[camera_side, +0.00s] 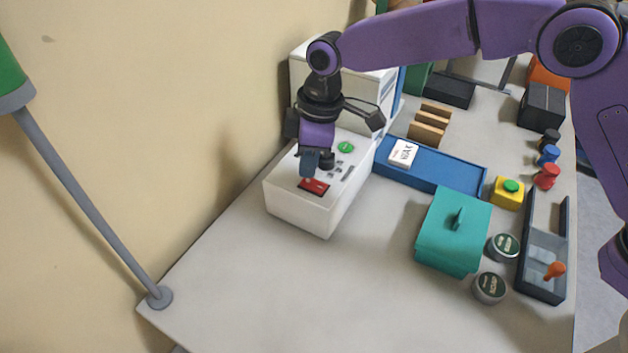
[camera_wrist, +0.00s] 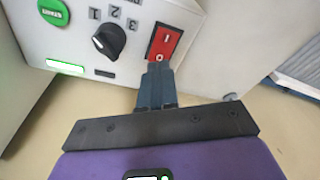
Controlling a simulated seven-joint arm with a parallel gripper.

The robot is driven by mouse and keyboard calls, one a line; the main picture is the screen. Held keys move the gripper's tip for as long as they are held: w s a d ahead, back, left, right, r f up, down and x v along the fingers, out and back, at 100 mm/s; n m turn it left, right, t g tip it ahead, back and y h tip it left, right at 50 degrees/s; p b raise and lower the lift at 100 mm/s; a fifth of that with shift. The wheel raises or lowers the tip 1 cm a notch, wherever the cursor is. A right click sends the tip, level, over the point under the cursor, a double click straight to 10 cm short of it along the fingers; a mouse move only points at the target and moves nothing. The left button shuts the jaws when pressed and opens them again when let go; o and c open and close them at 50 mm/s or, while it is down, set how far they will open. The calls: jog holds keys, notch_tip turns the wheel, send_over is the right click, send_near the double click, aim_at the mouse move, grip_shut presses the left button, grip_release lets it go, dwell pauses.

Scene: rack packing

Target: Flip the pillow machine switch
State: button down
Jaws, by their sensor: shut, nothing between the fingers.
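The pillow machine (camera_side: 301,207) is a white box at the back left of the table. Its red rocker switch (camera_side: 314,187) sits on the front part of its top face, and it also shows in the wrist view (camera_wrist: 165,42), marked I and O. My gripper (camera_side: 309,174) is shut and empty, pointing down right over the switch. In the wrist view the closed fingertips (camera_wrist: 160,66) are at the O end of the switch and hide its lower edge. I cannot tell whether they touch it. A green start button (camera_wrist: 54,12) and a black dial (camera_wrist: 109,40) are beside it.
A blue conveyor (camera_side: 440,172) with a white packet (camera_side: 403,153) runs right from the machine. A teal box (camera_side: 452,232), two round tins and a yellow button box (camera_side: 508,192) stand to the right. The table's front left is clear.

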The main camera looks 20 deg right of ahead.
aim_at(313, 182)
jog(key=shift+f, duration=0.85)
dwell(0.9)
jog(key=shift+r, duration=3.5)
jog(key=s+d+m, duration=0.1)
jog(key=s+d, duration=1.3)
jog(key=d, duration=0.4)
jog(key=s+d+f+m+h, duration=0.1)
jog(key=s+d, duration=1.4)
jog(key=d, duration=0.3)
jog(key=shift+s+d+f, duration=0.15)
jog(key=shift+d+f, duration=0.05)
jog(key=shift+d, duration=0.1)
